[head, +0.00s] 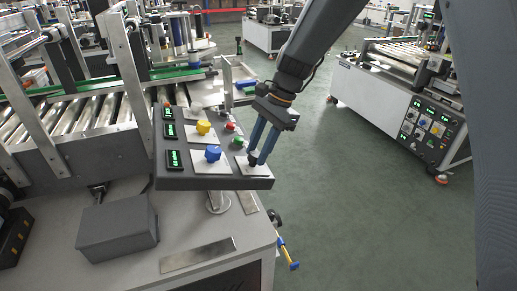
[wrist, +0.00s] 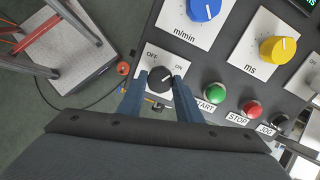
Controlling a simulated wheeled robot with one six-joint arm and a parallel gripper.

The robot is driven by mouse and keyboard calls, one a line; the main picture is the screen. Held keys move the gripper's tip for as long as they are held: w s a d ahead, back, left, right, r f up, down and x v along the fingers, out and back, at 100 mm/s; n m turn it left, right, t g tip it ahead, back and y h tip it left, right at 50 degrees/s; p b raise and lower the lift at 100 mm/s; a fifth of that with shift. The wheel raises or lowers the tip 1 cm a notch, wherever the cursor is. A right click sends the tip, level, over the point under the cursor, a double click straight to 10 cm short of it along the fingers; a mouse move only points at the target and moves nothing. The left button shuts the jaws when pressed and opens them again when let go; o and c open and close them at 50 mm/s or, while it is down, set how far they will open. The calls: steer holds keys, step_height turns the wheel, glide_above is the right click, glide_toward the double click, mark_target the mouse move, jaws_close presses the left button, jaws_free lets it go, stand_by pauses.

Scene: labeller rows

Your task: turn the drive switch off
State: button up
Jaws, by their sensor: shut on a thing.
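The drive switch is a black rotary knob (wrist: 159,80) on a white plate (wrist: 185,54) marked OFF on the left and ON on the right, seen in the wrist view. Its white pointer line is tilted up to the right, towards ON. My gripper (wrist: 158,88) is shut on the knob, one blue finger on each side. In the head view my gripper (head: 258,160) reaches down from above to the near right corner of the sloped control panel (head: 226,182); the fingers mostly hide the knob there.
A blue knob (head: 213,153) and a yellow knob (head: 203,127) sit on the panel. A green button (wrist: 215,91), a red button (wrist: 252,109) and a black JOG knob (wrist: 280,123) lie close to my right finger. Open floor lies right of the panel.

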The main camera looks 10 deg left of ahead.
steer(key=n, duration=0.3)
steer(key=shift+n, duration=0.4)
steer(key=n, duration=0.3)
steer(key=shift+n, duration=0.3)
steer(key=n+b, duration=0.1)
steer(key=n, duration=0.2)
steer(key=shift+n, duration=0.3)
steer(key=shift+n+b, duration=0.4)
steer(key=shift+n, duration=1.5)
steer(key=o, duration=1)
steer(key=shift+o, duration=0.2)
